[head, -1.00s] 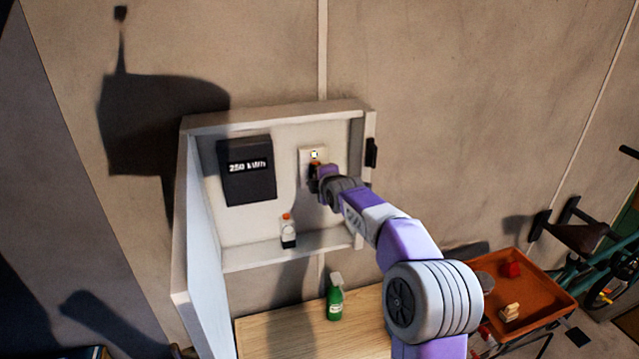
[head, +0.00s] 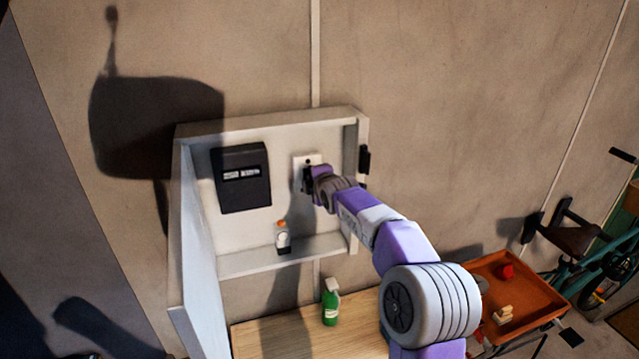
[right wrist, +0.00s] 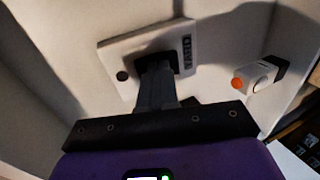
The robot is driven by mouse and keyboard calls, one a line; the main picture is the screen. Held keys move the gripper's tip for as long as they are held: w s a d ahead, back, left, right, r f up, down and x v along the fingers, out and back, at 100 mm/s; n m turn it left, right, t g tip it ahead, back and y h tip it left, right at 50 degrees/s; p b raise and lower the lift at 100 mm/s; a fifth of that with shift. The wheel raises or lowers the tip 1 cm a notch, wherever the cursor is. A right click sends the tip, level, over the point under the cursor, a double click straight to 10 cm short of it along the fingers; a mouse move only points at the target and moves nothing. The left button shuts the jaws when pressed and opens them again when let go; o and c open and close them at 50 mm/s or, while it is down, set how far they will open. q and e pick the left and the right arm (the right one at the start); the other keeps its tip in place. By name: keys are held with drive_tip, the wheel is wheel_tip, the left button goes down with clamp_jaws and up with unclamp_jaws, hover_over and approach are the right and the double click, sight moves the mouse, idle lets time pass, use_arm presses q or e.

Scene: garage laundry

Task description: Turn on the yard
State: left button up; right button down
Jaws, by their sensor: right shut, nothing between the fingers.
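A white switch plate (head: 299,160) is on the back wall of the open wall cabinet (head: 265,122). The small round indicator (head: 308,161) on the plate is dark. In the right wrist view the plate (right wrist: 112,58) shows a dark round spot, a dark central part (right wrist: 168,62) and a small label with unreadable marks. My right gripper (head: 307,180) is shut and empty, its fingertips at the plate's central part in the right wrist view (right wrist: 158,72). They appear to touch it and hide much of it. My left gripper is not in view.
A black meter (head: 243,192) with a blurred display hangs left of the plate. Below are a green spray bottle (head: 330,304) on a wooden top and an orange tray (head: 535,290).

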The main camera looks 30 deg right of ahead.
drive_tip(key=b+v, duration=0.5)
drive_tip(key=v, duration=0.8)
drive_tip(key=shift+s+r, duration=0.2)
drive_tip(key=shift+r, duration=0.25)
drive_tip(key=shift+d, duration=0.1)
drive_tip(key=shift+s+f+g+b, duration=0.1)
drive_tip(key=shift+f+g+b, duration=0.2)
drive_tip(key=shift+f+b, duration=0.35)
drive_tip(key=shift+s+a, duration=0.1)
drive_tip(key=shift+a, duration=0.1)
